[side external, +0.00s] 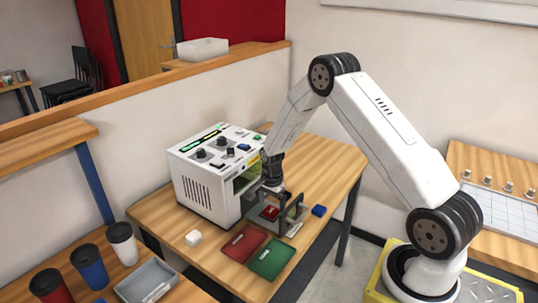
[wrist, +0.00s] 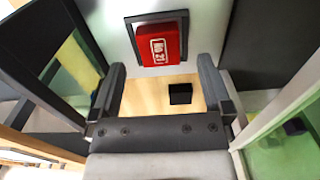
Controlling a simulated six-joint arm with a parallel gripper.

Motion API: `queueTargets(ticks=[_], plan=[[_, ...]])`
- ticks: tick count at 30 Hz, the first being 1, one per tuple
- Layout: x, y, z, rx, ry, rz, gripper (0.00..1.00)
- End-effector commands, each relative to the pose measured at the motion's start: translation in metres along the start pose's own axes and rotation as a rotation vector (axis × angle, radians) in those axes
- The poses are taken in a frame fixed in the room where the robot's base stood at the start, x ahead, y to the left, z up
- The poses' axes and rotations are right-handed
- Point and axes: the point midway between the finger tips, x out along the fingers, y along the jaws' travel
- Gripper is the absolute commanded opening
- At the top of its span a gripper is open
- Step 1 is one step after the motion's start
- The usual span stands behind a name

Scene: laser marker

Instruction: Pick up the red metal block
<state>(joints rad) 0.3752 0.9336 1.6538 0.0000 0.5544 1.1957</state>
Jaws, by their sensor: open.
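The red metal block (side external: 270,212) sits at the front of the white laser marker (side external: 212,178), by the dark gripper fingers. In the wrist view the red block (wrist: 161,45) has a white printed mark and lies in a dark square frame (wrist: 131,40) on a pale plate. My gripper (side external: 279,208) is pointed down at the block. In the wrist view my gripper (wrist: 160,72) is open, with one finger to each side of the block's column and nothing between them. The block lies beyond the fingertips, apart from them.
A red mat (side external: 243,243) and a green mat (side external: 272,259) lie on the wooden table in front. Glassy panels (wrist: 75,65) flank the fingers closely. Cups (side external: 88,268) stand at lower left.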

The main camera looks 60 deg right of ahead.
Motion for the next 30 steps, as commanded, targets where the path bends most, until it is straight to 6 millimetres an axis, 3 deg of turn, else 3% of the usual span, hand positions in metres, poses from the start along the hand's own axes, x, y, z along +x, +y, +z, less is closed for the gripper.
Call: queueTargets(ticks=[7,24,30], plan=[[0.021,0.000,0.000,0.000,0.001,-0.002,1.00],[0.023,-0.001,0.000,0.000,0.001,-0.003,1.00],[0.023,-0.001,0.000,0.000,0.001,-0.003,0.36]])
